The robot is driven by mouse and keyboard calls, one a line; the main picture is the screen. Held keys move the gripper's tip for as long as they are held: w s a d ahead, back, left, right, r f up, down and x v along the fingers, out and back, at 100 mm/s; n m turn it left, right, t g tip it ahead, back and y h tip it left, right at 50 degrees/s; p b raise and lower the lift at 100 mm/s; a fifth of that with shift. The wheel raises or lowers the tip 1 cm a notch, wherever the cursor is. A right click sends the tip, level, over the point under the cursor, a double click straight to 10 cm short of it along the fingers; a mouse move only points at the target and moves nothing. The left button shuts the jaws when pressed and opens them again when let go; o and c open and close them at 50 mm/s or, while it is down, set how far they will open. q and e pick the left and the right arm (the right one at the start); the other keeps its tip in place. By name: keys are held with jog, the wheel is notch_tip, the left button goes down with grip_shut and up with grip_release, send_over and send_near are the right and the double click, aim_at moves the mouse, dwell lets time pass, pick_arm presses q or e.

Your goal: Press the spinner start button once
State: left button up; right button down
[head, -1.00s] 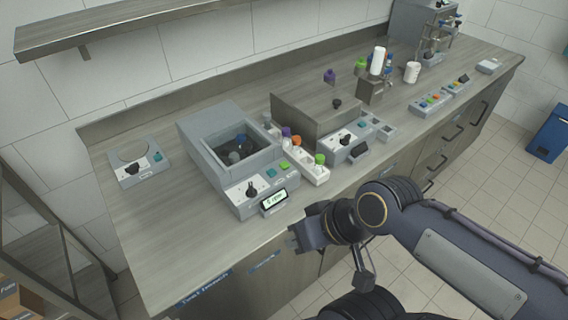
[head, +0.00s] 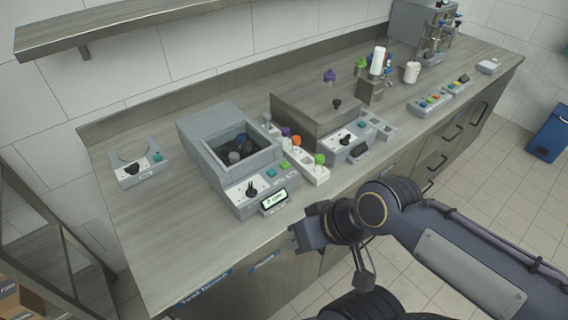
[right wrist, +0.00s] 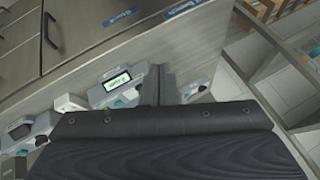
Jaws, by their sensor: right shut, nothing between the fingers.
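The spinner (head: 232,160) is a grey box on the bench with an open-topped dark chamber holding dark-capped tubes. The display also shows in the right wrist view (right wrist: 117,83). My right gripper (head: 294,240) is shut and empty, at the bench's front edge, in front of the panel and apart from the buttons. My left gripper is out of view.
A white rack (head: 308,171) with colour-capped tubes stands right of the spinner. A small grey unit (head: 138,168) sits at left.

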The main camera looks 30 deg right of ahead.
dwell(0.8)
jog(key=w+d+r+m, duration=0.25)
jog(key=w+m, duration=0.25)
jog(key=w, duration=0.3)
jog(key=m+t+h+p, duration=0.1)
jog(key=m+t+p, duration=0.15)
jog(key=m, duration=1.45)
send_over(288, 165)
notch_tip(288, 165, down, 4)
jog(key=shift+f+t+b, duration=0.15)
jog(key=shift+t+b, duration=0.2)
jog(key=shift+b, duration=0.1)
jog(key=shift+a, duration=0.1)
notch_tip(288, 165, down, 9)
jog(key=b, duration=0.8)
jog(key=shift+f+b, duration=0.3)
jog(key=shift+b, duration=0.1)
